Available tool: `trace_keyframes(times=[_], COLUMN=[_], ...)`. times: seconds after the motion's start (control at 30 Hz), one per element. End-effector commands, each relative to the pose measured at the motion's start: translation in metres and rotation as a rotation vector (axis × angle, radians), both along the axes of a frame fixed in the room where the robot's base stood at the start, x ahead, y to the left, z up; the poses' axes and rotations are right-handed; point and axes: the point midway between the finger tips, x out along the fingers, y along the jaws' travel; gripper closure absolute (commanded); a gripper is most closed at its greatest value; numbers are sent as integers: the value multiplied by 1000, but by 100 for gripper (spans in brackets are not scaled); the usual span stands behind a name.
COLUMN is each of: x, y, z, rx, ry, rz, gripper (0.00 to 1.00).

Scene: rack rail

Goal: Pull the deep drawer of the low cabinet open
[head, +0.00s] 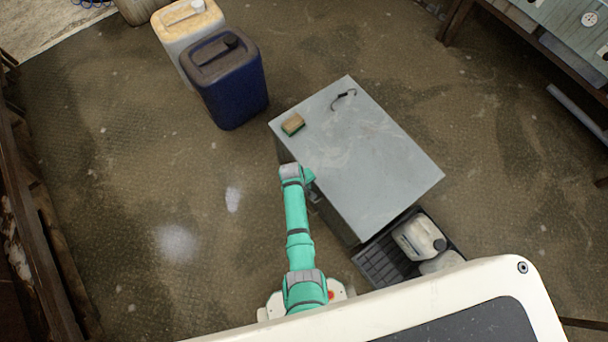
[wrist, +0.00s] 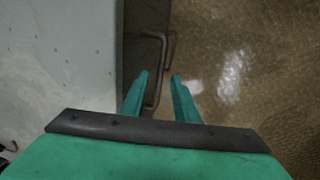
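The low cabinet (head: 365,150) has a pale grey top, and its darker drawer side faces my arm. In the wrist view the cabinet top (wrist: 60,65) fills the left, with the dark front (wrist: 145,20) beside it. A thin bar handle (wrist: 166,62) stands out from that front. My gripper (wrist: 160,75) is open, its two green fingers apart, with the handle bar showing in the gap between them. I cannot tell whether a finger touches it. In the head view my gripper (head: 313,188) is at the cabinet's left side, partly hidden by my arm. The drawer looks shut.
A sponge (head: 293,124) and a dark hook-shaped item (head: 343,99) lie on the cabinet top. A black crate (head: 374,266) with pale containers stands against its near end. A blue canister (head: 232,90) and a pale one (head: 183,42) stand upper left. The floor left of my arm is clear.

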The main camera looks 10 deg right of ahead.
Motion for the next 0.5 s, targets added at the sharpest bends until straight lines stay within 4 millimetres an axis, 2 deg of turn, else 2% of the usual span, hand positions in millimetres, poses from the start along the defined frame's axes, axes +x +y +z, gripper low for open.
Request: trace_keyframes(times=[0.2, 0.5], x=[2, 2], y=[-3, -4], z=[-18, -23], rx=[0, 0], ry=[1, -2], rz=[0, 0], gripper=[72, 72])
